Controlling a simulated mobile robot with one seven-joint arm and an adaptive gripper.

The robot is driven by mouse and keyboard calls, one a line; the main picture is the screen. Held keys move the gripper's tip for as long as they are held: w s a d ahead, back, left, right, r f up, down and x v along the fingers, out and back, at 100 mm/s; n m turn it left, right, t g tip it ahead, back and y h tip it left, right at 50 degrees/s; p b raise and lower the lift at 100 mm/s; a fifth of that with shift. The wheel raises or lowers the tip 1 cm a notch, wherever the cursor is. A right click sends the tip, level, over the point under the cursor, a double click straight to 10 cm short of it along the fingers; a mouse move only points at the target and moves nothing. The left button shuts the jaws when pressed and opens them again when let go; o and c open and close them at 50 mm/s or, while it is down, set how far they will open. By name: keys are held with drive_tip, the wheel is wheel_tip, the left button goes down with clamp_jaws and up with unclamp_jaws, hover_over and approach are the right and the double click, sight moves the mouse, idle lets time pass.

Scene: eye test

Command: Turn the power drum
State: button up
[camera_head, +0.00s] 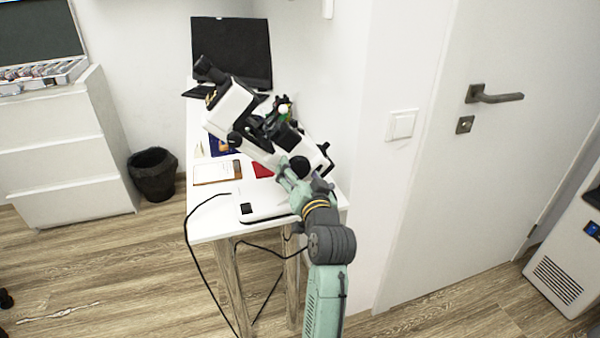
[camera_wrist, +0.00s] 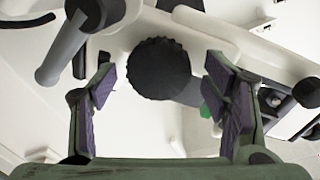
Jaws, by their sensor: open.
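A black round knob with a ribbed rim, which looks like the power drum (camera_wrist: 158,68), shows in the wrist view on the white body of an eye-test instrument (camera_head: 233,108). My gripper (camera_wrist: 162,80) is open, with its purple-padded fingers to the left and right of the knob in the picture. Clear gaps show between the fingers and the knob, so neither seems to touch it. How far the fingertips are from it in depth I cannot tell. In the head view my arm reaches up to the instrument, and I cannot clearly pick out the drum there.
The instrument stands on a white table (camera_head: 205,222) with a dark monitor (camera_head: 232,50), a clipboard (camera_head: 217,172) and a red item (camera_head: 262,170). A black cable (camera_head: 188,240) hangs off its left edge. A wall and a door (camera_head: 460,190) are to the right.

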drive_tip(key=v, duration=1.1)
drive_tip(key=shift+s, duration=0.35)
